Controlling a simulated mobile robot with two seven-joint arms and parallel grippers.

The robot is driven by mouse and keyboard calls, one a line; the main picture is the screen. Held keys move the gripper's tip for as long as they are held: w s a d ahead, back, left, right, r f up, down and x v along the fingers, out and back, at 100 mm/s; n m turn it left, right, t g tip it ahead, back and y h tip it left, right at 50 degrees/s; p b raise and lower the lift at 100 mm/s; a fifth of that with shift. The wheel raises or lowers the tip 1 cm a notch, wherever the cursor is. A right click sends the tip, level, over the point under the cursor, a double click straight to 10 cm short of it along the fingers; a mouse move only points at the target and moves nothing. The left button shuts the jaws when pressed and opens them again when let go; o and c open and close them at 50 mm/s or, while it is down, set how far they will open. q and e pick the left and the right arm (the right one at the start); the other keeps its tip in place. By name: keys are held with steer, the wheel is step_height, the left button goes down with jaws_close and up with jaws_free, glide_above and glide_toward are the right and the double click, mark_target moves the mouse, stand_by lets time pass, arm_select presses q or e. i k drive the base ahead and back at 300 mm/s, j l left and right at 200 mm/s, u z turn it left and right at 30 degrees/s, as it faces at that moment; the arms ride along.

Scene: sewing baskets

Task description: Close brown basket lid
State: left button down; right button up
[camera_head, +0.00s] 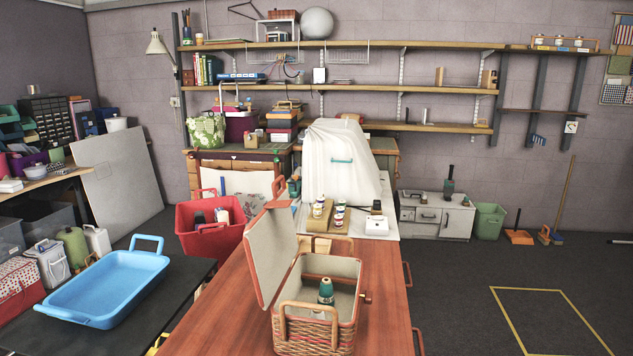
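The brown wicker basket (308,338) stands on the reddish wooden table at the bottom middle. Its lid (270,255) is open, standing up steeply along the basket's left side and leaning a little to the left, with its pale lining facing right. The basket's light interior is exposed. A dark green bottle-like item or spool (326,291) stands inside. A handle loop crosses the front, and a small reddish knob (365,298) sticks out on the right side. Neither of my grippers is in view.
The wooden table (225,310) has free room left and right of the basket. Behind stand a wooden rack of small jars (328,217) and a white covered machine (343,165). A red crate (208,240) and a blue tray (108,288) are to the left.

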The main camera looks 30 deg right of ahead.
mark_target(270, 243)
steer(key=i+j+z, duration=0.15)
steer(key=z, duration=0.3)
steer(key=i+j+z, duration=0.1)
steer(key=j+z, duration=0.15)
steer(key=z, duration=0.15)
steer(key=i+j+z, duration=0.1)
steer(key=j+z, duration=0.15)
steer(key=z, duration=0.2)
steer(key=j+z, duration=0.3)
steer(key=z, duration=0.15)
steer(key=j+z, duration=0.3)
steer(key=z, duration=0.15)
